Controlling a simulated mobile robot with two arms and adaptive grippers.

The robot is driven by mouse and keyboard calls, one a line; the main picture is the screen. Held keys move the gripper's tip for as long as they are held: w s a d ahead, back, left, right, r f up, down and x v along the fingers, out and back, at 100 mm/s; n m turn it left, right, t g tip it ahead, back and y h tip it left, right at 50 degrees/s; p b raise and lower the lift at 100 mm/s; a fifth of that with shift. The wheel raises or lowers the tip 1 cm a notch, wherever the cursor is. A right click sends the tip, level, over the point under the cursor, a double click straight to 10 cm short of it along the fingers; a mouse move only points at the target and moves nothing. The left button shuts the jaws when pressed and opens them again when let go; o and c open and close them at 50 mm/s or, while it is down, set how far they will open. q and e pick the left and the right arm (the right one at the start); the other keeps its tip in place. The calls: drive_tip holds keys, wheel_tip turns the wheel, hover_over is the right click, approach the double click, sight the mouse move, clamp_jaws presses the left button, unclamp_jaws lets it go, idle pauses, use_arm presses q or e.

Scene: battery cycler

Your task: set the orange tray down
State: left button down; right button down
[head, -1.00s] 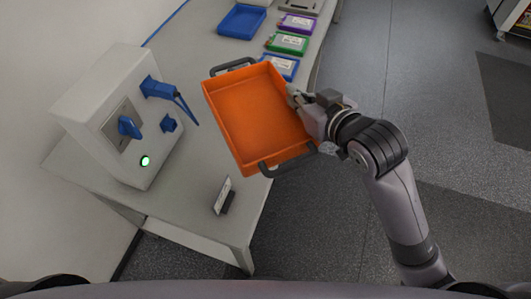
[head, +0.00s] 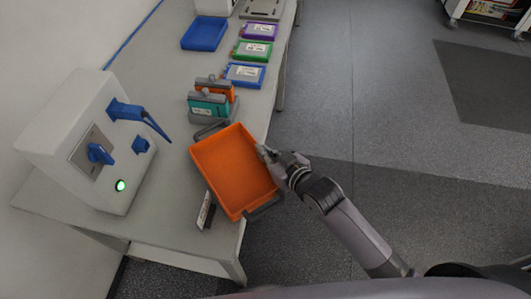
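The orange tray (head: 235,170) is empty, with a dark handle at each end. It is over the front right part of the white table (head: 165,215), and its right side reaches past the table's edge. I cannot tell whether its underside touches the table. My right gripper (head: 266,154) is at the tray's right wall and appears shut on its rim; the fingertips are small and partly hidden.
The white cycler box (head: 75,140) with a blue plug and green light stands left of the tray. A small sign (head: 206,210) touches or nearly touches the tray's left side in the picture. Behind are a teal battery (head: 208,104), an orange one (head: 215,88), flat packs (head: 245,74) and a blue tray (head: 204,33).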

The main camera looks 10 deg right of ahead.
drive_tip(key=shift+f, duration=0.5)
drive_tip(key=c, duration=2.3)
unclamp_jaws()
drive_tip(key=shift+f, duration=0.2)
drive_tip(key=o, duration=0.5)
